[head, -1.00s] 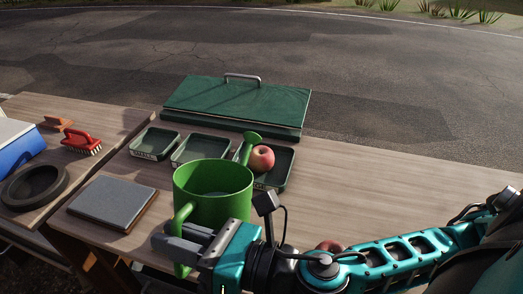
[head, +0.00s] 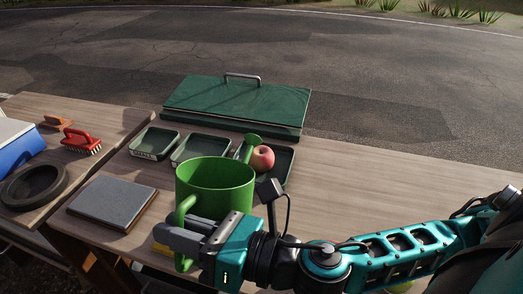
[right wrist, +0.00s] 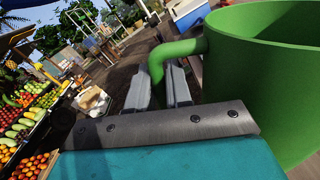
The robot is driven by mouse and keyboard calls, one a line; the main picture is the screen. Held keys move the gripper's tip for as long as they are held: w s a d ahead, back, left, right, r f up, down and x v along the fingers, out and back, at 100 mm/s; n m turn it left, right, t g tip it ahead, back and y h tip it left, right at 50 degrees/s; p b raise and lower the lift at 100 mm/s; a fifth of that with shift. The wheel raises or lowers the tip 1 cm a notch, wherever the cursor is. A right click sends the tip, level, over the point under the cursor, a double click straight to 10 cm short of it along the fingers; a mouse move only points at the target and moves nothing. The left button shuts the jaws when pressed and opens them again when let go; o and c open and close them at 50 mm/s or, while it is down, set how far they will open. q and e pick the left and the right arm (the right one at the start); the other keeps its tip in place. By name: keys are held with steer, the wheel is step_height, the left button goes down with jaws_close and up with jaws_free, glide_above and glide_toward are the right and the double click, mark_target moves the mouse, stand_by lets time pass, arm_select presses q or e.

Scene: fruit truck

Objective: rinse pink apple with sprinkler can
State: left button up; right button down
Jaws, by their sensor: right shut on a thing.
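The green sprinkler can (head: 222,198) is in my right gripper (head: 190,240), which is shut on the can's handle. The handle passes between the fingers in the right wrist view (right wrist: 160,70). The can looks upright, and its spout head (head: 251,140) points away, beside the pink apple. The pink apple (head: 263,158) lies in the rightmost dark green tray (head: 285,168). The spout head is close to the apple's upper left; I cannot tell if they touch. No water shows. My left gripper is not in view.
Two more green trays (head: 155,152) stand to the left. A grey board (head: 112,203), a red brush (head: 80,141) and a dark ring (head: 33,186) lie further left. A green lidded box (head: 238,103) is behind. The table right of the trays is clear.

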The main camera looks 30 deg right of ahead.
mark_target(185, 208)
steer(key=shift+w+d+r+m, duration=0.7)
steer(key=shift+w+d+r, duration=0.1)
steer(key=shift+d+r, duration=0.1)
stand_by(2.4)
steer(key=shift+n, duration=0.9)
steer(key=s+a+f, duration=0.2)
steer(key=shift+s+a, duration=0.15)
steer(key=shift+a, duration=0.25)
steer(key=f+n, duration=0.1)
steer(key=s+a+f+n, duration=0.1)
steer(key=f, duration=0.1)
steer(key=a+f+n, duration=0.1)
steer(key=n, duration=0.1)
steer(key=shift+s+a+f+b, duration=0.1)
steer(key=shift+s+f+b, duration=0.2)
steer(key=shift+f+b, duration=0.1)
